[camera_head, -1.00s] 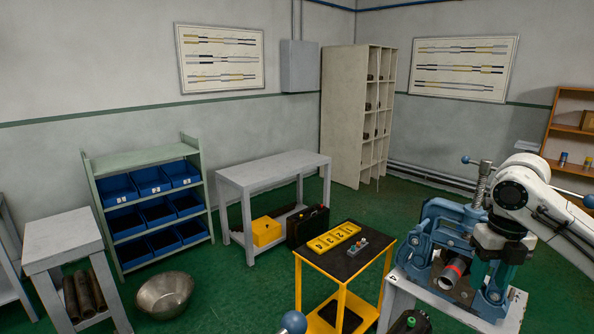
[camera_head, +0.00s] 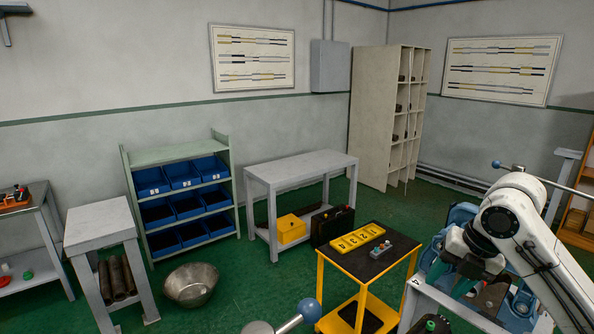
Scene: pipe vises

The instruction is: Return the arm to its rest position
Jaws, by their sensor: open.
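My arm (camera_head: 512,222) is white with dark joint covers and reaches in from the right edge. My gripper (camera_head: 450,281) hangs at its end, at the left side of the blue pipe vise (camera_head: 461,214). Its teal fingers are partly in view and open, with nothing seen between them. The vise stands on a grey stand and is largely hidden behind my arm. I cannot tell whether the fingers touch the vise.
A yellow cart (camera_head: 368,252) with a black top stands left of the vise. A grey bench (camera_head: 300,167), a rack of blue bins (camera_head: 180,153) and a metal bowl (camera_head: 191,285) are farther left.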

